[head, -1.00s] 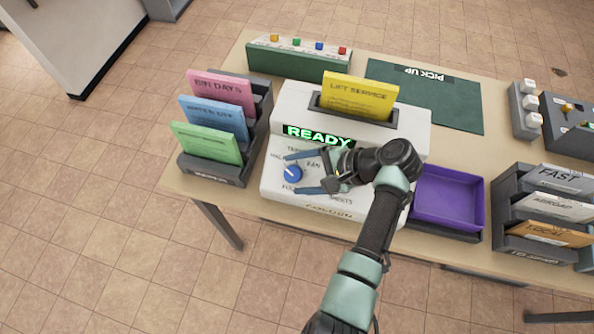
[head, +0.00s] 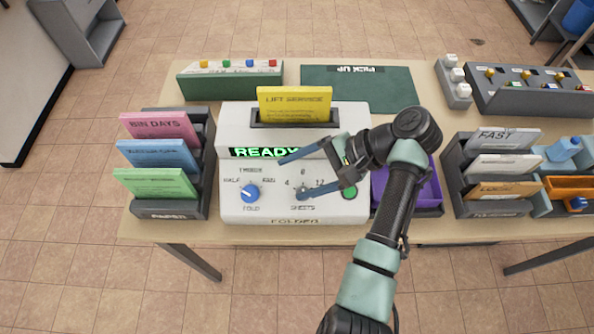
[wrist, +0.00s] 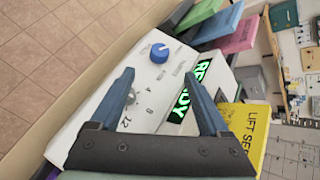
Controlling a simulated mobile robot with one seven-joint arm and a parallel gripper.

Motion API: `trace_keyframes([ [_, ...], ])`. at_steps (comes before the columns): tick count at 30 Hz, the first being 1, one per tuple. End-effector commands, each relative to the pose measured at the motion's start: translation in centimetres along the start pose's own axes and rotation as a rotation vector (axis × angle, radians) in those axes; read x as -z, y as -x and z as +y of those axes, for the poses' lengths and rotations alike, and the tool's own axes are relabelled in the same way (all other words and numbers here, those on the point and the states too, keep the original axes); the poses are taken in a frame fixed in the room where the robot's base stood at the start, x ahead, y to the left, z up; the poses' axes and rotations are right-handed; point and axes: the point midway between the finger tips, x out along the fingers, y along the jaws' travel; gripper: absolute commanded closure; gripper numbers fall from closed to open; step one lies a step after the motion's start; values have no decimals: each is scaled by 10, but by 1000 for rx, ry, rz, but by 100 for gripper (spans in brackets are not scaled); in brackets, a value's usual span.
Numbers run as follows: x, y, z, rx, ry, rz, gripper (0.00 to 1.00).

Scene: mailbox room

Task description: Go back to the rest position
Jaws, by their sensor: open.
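My gripper (head: 292,174) is open and empty, in front of the white folder machine (head: 236,209) with a green READY display (head: 266,152). Its fingers also show in the wrist view (wrist: 163,82), spread apart with nothing between them. In the head view one finger crosses near the READY display and the other is over the sheets dial, which is partly hidden. The blue fold knob (head: 250,193) is clear of the fingers. A yellow LIFT SERVICE paper stack (head: 295,103) stands in the machine's top slot. A green button (head: 349,192) is just right of the fingers.
A rack of pink, blue and green papers (head: 172,209) stands left. A purple tray (head: 427,195) is partly hidden behind my arm. A FAST sorter (head: 462,196) stands right. A button box (head: 228,84), a green PICK UP mat (head: 385,92) and a switch panel (head: 524,100) are behind.

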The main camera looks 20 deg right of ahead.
Motion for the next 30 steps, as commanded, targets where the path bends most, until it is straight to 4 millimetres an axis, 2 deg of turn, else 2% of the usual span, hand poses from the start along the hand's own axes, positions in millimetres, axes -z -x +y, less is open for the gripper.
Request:
trace_keyframes([
  [8,0,0,0,0,0,0,20],
  [11,3,1,-9,4,35,41,20],
  [14,12,8,-41,20,158,185,20],
  [17,15,27,-100,62,380,428,20],
  [18,12,39,-128,86,483,537,20],
  [19,7,49,-149,105,557,615,20],
  [22,-22,85,-211,177,785,855,20],
  [24,-51,111,-247,232,927,1009,20],
  [26,-81,134,-274,284,1037,1136,20],
  [27,-104,149,-289,320,1106,1217,20],
  [29,-139,172,-307,377,1200,1338,20],
  [30,-164,188,-316,417,1257,1418,20],
])
